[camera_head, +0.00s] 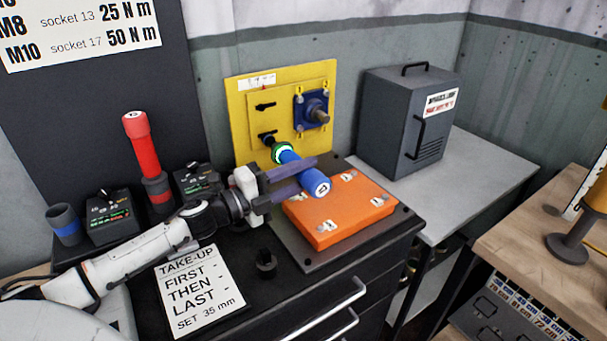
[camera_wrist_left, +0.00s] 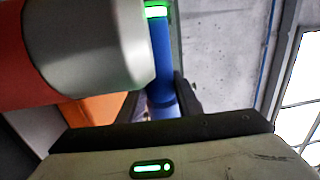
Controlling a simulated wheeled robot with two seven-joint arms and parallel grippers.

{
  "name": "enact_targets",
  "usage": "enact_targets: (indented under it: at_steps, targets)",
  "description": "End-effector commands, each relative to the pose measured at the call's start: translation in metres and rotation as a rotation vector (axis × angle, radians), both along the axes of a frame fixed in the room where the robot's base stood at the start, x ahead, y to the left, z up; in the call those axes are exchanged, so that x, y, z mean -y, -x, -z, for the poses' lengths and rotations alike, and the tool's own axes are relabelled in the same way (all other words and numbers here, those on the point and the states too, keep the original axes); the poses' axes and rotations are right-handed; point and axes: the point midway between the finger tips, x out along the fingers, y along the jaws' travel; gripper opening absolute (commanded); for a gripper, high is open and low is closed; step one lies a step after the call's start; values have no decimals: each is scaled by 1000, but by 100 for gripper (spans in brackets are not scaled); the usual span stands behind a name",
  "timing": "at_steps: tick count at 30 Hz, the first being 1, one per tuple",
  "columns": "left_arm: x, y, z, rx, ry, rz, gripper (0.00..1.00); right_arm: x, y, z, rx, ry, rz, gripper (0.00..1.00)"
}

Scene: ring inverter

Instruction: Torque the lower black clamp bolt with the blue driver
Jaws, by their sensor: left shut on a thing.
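The blue driver (camera_head: 320,187) lies roughly level, its nose with a lit green ring (camera_head: 279,153) toward the yellow panel (camera_head: 240,110). My left gripper (camera_head: 308,176) is shut on the driver's blue body. The lower black clamp bolt (camera_head: 265,137) is on the panel just beyond the nose. The nose seems to meet it, but I cannot tell if it is seated. The upper black bolt (camera_head: 265,106) is clear above. In the left wrist view the blue driver (camera_wrist_left: 162,60) stands between my fingers (camera_wrist_left: 162,100), green ring lit. My right gripper is not in view.
An orange box (camera_head: 335,225) with metal latches sits below the driver. A blue flanged part with a shaft (camera_head: 315,112) is on the panel's right. A grey cabinet (camera_head: 390,125) stands right.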

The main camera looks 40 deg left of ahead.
Motion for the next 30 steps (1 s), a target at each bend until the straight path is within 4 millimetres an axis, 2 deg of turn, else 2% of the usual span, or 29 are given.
enact_targets:
  at_steps: [1, 30]
  targets:
    - [0, -1, -4, 8, -1, 1, 0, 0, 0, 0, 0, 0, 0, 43]
    - [-11, -5, -4, 8, -1, 1, 0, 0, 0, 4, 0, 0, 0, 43]
